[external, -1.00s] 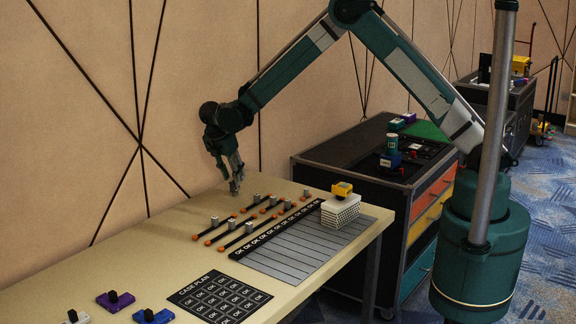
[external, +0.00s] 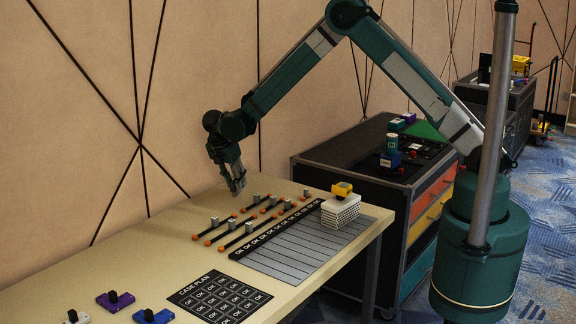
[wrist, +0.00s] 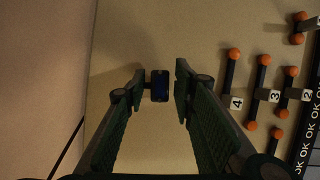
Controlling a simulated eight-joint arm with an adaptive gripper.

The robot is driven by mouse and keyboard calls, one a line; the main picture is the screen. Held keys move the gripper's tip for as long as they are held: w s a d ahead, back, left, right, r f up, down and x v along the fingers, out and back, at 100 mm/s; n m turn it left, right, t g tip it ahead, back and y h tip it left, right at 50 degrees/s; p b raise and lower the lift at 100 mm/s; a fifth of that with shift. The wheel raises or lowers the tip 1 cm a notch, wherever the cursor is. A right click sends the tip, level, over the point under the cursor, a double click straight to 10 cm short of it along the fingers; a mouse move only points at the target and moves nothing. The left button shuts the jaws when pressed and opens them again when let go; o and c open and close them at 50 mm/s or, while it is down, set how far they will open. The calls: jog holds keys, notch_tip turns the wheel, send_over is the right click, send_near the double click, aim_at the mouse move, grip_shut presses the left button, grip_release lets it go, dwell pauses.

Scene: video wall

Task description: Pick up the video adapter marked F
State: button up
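My gripper (external: 237,188) is low over the far end of the beige table, pointing down. In the wrist view my gripper (wrist: 160,84) has its two fingers apart. A small dark blue block (wrist: 160,86) shows between the fingertips, close to the left one and with a gap to the right one. I cannot read a letter on it, and it is hidden in the external view. A purple adapter (external: 115,300), a blue one (external: 153,316) and a whitish one (external: 76,318), each with a black knob, stand at the table's near end. Their marks are not readable.
Numbered black bars with orange ends (wrist: 230,85) lie right of my gripper. A black CASE PLAN mat (external: 220,297) lies nearer. A black cart (external: 345,165) stands behind.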

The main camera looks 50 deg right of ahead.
jog(key=c, duration=0.6)
jog(key=shift+r+p, duration=0.55)
jog(key=shift+r, duration=4.5)
